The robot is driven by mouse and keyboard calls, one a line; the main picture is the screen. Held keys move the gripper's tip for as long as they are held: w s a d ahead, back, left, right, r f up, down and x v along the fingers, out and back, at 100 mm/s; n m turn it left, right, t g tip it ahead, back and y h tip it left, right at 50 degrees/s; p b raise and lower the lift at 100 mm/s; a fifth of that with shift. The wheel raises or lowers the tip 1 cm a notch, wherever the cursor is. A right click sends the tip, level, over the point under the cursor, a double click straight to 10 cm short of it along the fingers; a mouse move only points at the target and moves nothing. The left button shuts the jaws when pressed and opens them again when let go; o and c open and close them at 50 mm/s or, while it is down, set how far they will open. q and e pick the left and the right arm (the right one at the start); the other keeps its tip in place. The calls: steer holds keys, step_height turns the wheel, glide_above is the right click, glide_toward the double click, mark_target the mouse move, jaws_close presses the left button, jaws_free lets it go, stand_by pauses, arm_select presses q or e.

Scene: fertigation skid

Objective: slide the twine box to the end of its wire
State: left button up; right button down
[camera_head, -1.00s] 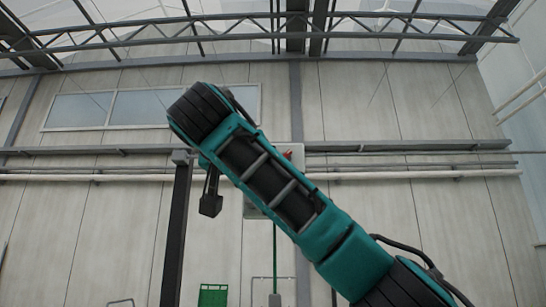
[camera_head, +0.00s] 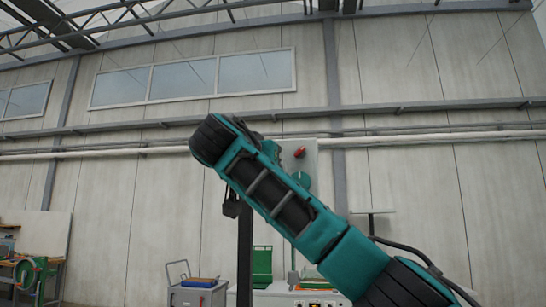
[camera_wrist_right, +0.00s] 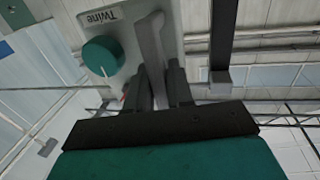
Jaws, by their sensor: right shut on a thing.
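The twine box is a pale grey box (camera_wrist_right: 135,35) with the printed word "Twine", a green round knob (camera_wrist_right: 103,57) and a grey upright handle (camera_wrist_right: 152,50). My right gripper (camera_wrist_right: 157,88) is shut on that handle in the right wrist view. In the head view, part of a pale grey box (camera_head: 312,158) with a red part and a green disc shows behind my right arm, which hides the rest and the right gripper. I cannot clearly make out the wire or its end. My left gripper is in neither view.
A dark post (camera_head: 244,262) stands left of my right arm, with a small dark block (camera_head: 231,205) near its top. Low behind are a grey trolley (camera_head: 197,294), a green crate (camera_head: 262,262) and a bench with a green machine (camera_head: 27,272). Pipes run along the wall.

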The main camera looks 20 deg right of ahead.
steer(key=shift+w+a+r, duration=0.1)
steer(key=shift+a+r, duration=0.05)
steer(key=shift+a, duration=0.15)
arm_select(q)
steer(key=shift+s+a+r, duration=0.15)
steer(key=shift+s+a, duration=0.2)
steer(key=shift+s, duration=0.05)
arm_select(e)
steer(key=c, duration=1.5)
jaws_free()
steer(key=o, duration=0.4)
steer(key=shift+w+a, duration=0.1)
steer(key=shift+a, duration=0.05)
steer(key=shift+c, duration=0.2)
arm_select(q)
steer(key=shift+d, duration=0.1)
